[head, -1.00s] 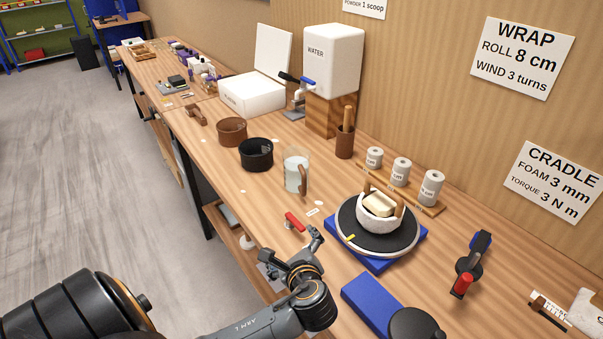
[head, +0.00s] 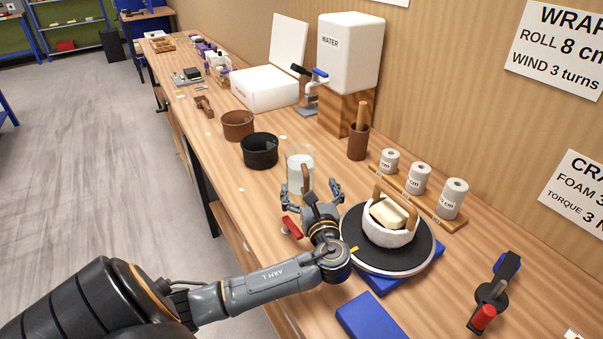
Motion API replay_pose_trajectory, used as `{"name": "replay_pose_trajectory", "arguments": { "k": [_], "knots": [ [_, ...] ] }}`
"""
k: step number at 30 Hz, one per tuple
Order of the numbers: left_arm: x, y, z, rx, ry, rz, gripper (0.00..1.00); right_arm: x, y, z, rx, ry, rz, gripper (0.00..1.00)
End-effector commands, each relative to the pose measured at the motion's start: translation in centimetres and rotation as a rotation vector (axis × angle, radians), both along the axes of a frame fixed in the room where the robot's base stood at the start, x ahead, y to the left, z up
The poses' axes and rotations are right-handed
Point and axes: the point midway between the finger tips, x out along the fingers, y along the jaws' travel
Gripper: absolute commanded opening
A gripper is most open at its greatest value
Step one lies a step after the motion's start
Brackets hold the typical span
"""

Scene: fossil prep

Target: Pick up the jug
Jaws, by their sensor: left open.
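The jug (head: 297,167) is a clear upright vessel with whitish contents and a brown handle (head: 306,180) on its near side. It stands on the wooden bench in the middle of the head view. My left gripper (head: 310,188) is open, its two fingers spread to either side of the handle as seen from here. The fingers hide the lower part of the jug, and I cannot tell whether they touch it. My right gripper is not in the picture.
A black bowl (head: 260,151) and a brown bowl (head: 237,125) stand left of the jug. A red-handled tool (head: 291,227) lies by the gripper. A turntable (head: 412,257) with a white bowl (head: 388,236) stands close on the right. Bandage rolls (head: 418,179) stand behind.

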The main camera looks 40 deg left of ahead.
Motion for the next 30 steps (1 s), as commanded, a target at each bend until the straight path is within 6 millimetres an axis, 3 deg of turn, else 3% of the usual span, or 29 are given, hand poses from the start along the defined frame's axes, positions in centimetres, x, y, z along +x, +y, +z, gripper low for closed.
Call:
{"name": "replay_pose_trajectory", "arguments": {
  "k": [5, 13, 18, 26, 30],
  "knots": [
    [1.0, 1.4, 0.0, -0.001, 0.0, 0.0, 1.0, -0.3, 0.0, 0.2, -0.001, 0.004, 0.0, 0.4],
    [2.7, 4.1, 0.3, 0.0, 0.0, 0.002, 1.0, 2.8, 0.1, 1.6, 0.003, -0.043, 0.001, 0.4],
    [3.8, 5.6, 0.0, -0.003, 0.0, 0.0, 1.0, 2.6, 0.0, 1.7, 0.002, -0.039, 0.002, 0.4],
    [4.0, 5.7, -0.1, -0.004, -0.001, -0.001, 1.0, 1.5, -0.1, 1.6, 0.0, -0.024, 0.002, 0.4],
    [4.0, 5.7, -0.1, -0.004, 0.0, -0.001, 0.71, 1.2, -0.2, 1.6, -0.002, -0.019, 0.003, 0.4]
  ]
}}
